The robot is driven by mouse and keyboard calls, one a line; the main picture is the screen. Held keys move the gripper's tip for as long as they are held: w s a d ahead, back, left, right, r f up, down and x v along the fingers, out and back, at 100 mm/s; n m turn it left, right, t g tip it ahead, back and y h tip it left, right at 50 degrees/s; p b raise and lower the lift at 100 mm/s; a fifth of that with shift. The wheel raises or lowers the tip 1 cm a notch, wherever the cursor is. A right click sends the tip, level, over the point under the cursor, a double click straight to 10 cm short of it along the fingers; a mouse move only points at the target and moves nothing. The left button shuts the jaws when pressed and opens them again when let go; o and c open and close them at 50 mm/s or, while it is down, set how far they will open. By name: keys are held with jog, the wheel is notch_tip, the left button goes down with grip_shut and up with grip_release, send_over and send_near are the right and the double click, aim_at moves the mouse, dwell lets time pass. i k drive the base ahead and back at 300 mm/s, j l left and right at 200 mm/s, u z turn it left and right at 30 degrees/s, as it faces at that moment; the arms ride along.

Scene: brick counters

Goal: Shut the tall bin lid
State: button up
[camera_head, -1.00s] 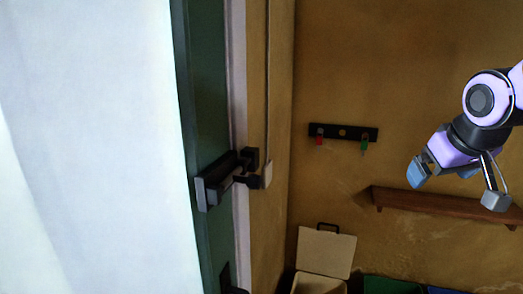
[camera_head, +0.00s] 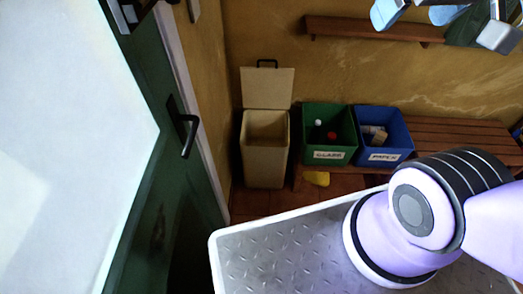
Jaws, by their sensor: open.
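The tall bin (camera_head: 265,160) is a beige upright box on the floor, left of the middle and against the back wall. Its lid (camera_head: 267,88) stands open, raised upright at the back against the wall, with a dark handle on its top edge. The bin's opening shows and its inside looks empty. My gripper (camera_head: 441,24) is at the top right, cut by the frame's edge, with its fingers apart and nothing seen between them. In the picture it is well to the right of the lid and above it, apart from it.
A yellow item (camera_head: 316,178) lies on the floor. A green door (camera_head: 150,200) with a black handle is at left. A wall shelf (camera_head: 370,30) runs above.

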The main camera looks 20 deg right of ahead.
aim_at(263, 87)
jog(key=i+l+u, duration=0.25)
jog(key=i, duration=0.3)
jog(key=i+l+u, duration=0.3)
jog(key=i+l, duration=0.1)
jog(key=i, duration=0.1)
